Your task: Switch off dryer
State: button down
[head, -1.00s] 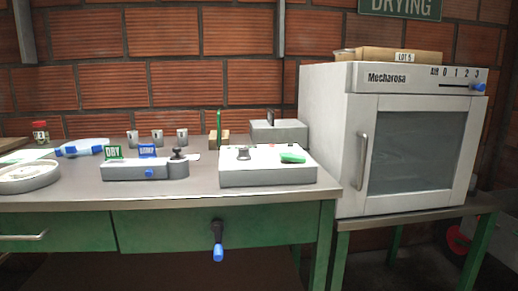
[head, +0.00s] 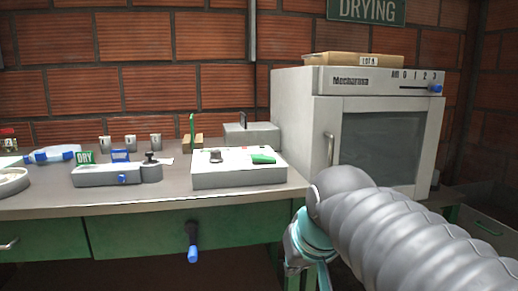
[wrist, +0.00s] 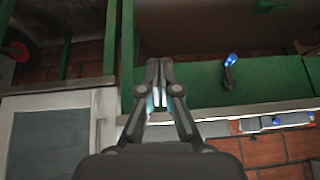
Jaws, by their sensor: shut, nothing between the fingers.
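The dryer (head: 290,110) is a white box marked "Mecharosa" at the right in the head view, with a glass door (head: 385,150) that is shut. Its slider has a blue knob (head: 436,88) at the right end of its slot, under the 3 of a scale with 0, 1, 2, 3. My gripper (wrist: 159,66) is shut and empty in the wrist view, which looks upside down. It is in front of the bench edge, apart from the dryer. The dryer door (wrist: 55,140) also shows at lower left there; the knob does not show.
A bench (head: 60,205) with a blue-tipped lever (head: 193,242) on its front stands left of the dryer. A grey box with a green switch (head: 262,158) and a small unit (head: 105,177) stand on it. A carton (head: 350,60) lies on the dryer.

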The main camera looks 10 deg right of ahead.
jog(key=w+d+r+t+y, duration=0.1)
jog(key=w+d+r+t, duration=0.1)
jog(key=w+r, duration=2.2)
jog(key=shift+d+t, duration=0.2)
jog(key=shift+t, duration=0.1)
jog(key=shift+w, duration=0.1)
send_over(260, 158)
jog(key=f, duration=0.7)
jog(key=shift+w+d+f+b, duration=0.15)
jog(key=shift+w+d+b, duration=0.1)
jog(key=shift+b, duration=0.1)
jog(key=shift+s+a+f+b, duration=0.1)
jog(key=shift+f+b, duration=0.2)
jog(key=shift+f, duration=0.45)
jog(key=shift+a+f, duration=0.2)
jog(key=shift+f, duration=0.85)
